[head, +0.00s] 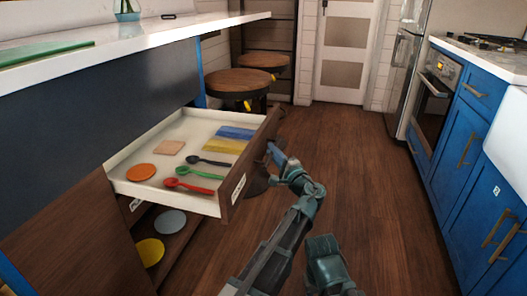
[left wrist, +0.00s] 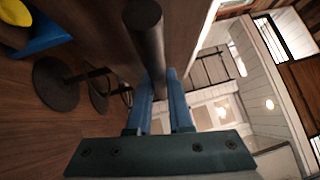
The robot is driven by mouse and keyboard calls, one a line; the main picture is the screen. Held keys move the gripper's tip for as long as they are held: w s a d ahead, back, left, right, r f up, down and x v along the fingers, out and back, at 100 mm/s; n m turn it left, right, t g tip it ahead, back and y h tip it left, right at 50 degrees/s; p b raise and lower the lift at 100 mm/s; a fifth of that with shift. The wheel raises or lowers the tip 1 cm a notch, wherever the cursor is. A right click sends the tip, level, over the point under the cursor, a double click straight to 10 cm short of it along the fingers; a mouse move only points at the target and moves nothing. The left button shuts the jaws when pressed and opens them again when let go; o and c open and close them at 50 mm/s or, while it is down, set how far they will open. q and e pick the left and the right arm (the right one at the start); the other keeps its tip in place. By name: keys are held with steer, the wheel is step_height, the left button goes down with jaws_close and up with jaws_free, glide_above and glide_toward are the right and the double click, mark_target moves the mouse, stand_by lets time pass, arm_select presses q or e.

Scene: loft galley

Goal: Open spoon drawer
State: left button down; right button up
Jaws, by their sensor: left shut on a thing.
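The spoon drawer (head: 122,186) is pulled well out from under the counter in the head view. Inside lie a red spoon (head: 188,186), a green spoon (head: 199,173) and a dark spoon (head: 208,161). My left gripper (head: 274,153) is at the outer face of the drawer front. In the left wrist view its blue fingers (left wrist: 160,80) are shut on the dark bar handle (left wrist: 146,35). My right gripper does not show.
The drawer also holds an orange disc (head: 141,172), a tan square (head: 169,147), and blue and yellow pieces. A lower open drawer holds a grey disc (head: 171,221) and a yellow disc (head: 150,251). Stools (head: 238,82) stand behind. The wooden floor (head: 370,190) to the right is clear.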

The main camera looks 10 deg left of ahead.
arm_select(q)
steer(key=shift+d, duration=0.25)
steer(key=c, duration=0.8)
jaws_free()
steer(key=shift+c, duration=0.2)
